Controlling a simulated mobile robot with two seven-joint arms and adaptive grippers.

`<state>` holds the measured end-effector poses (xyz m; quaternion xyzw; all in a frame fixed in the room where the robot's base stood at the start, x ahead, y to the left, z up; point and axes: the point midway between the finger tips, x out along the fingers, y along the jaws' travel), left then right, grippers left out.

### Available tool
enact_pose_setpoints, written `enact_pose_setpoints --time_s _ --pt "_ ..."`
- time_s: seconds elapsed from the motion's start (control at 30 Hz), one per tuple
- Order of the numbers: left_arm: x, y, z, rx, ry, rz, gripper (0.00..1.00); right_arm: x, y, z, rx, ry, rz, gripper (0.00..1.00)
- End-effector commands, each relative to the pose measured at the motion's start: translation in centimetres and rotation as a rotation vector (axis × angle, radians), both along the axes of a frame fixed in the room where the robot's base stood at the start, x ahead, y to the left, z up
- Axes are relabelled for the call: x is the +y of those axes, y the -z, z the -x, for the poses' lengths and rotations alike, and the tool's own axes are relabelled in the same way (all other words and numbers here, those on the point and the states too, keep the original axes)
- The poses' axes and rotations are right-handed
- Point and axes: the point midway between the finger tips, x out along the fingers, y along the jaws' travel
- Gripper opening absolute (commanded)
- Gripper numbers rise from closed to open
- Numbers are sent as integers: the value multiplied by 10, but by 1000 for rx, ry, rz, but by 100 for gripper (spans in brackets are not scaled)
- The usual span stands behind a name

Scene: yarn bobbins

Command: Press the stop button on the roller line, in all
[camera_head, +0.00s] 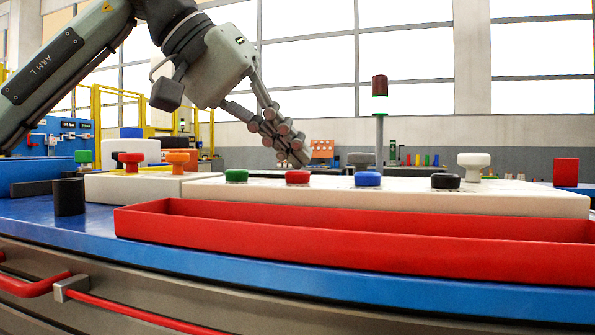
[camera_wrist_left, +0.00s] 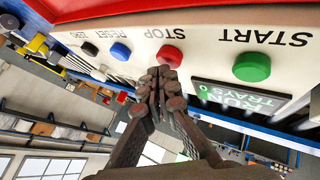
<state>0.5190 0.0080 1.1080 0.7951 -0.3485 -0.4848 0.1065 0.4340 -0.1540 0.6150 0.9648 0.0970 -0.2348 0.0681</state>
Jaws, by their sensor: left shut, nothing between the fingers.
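The red stop button (camera_head: 297,177) is a round cap on a long white panel (camera_head: 400,198) on the blue bench. In the left wrist view the red button (camera_wrist_left: 170,56) sits under the word STOP, upside down. My left gripper (camera_head: 298,154) is shut and empty, its fingertips just above and behind the red button in the head view. In the left wrist view the fingertips (camera_wrist_left: 161,74) are right at the red button's near edge; I cannot tell whether they touch it. A display (camera_wrist_left: 243,97) there reads RUN, TRAYS 0. My right gripper is not in view.
The green START button (camera_head: 236,176), blue RESET button (camera_head: 367,179) and a black button (camera_head: 445,181) flank the red one. A long red tray (camera_head: 300,222) lies in front of the panel.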

Motion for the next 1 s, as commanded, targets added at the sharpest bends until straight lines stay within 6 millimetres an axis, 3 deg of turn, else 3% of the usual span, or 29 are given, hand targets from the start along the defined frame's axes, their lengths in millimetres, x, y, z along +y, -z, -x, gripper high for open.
enact_pose_setpoints --time_s 1.0 --pt "0 8 0 1 1 -2 0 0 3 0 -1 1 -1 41"
